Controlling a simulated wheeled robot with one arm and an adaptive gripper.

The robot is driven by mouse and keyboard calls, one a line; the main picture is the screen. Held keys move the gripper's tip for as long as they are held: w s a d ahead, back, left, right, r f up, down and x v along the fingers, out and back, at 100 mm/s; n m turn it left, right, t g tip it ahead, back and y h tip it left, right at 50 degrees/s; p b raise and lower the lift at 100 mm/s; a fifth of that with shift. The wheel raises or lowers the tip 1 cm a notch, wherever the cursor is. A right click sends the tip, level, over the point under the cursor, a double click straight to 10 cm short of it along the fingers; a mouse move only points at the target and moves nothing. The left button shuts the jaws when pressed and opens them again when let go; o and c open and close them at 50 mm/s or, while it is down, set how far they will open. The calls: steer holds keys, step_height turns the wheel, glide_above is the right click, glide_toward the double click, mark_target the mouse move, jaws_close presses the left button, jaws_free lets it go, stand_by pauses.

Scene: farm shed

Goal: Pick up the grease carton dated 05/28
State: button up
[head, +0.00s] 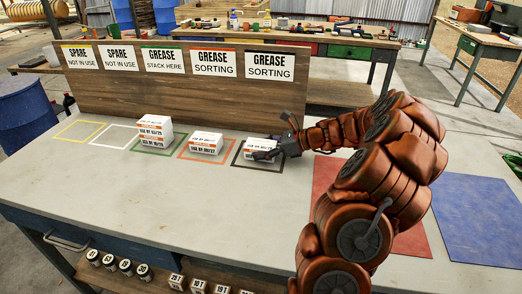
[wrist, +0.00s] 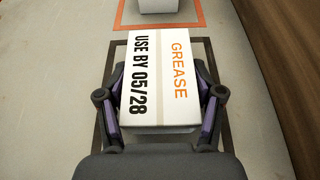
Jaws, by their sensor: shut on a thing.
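The grease carton dated 05/28 (wrist: 159,80) is white with orange GREASE lettering and black USE BY 05/28 print. In the wrist view it lies between the two fingers of my gripper (wrist: 160,100), one on each long side. In the head view this carton (head: 262,148) is in the black-outlined square under the right-hand GREASE SORTING sign, partly hidden by my gripper (head: 266,155). My gripper is shut on it. The carton looks to be at or very near the bench top; I cannot tell whether it touches.
Another carton (head: 206,143) sits in the orange square. Stacked cartons (head: 153,132) stand in the green square under STACK HERE. The white (head: 112,131) and yellow (head: 78,129) squares are empty. A sign board (head: 180,92) runs behind. Red (head: 345,192) and blue (head: 475,215) mats lie right.

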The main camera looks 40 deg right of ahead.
steer(key=shift+c, duration=1.1)
steer(key=shift+r, duration=0.1)
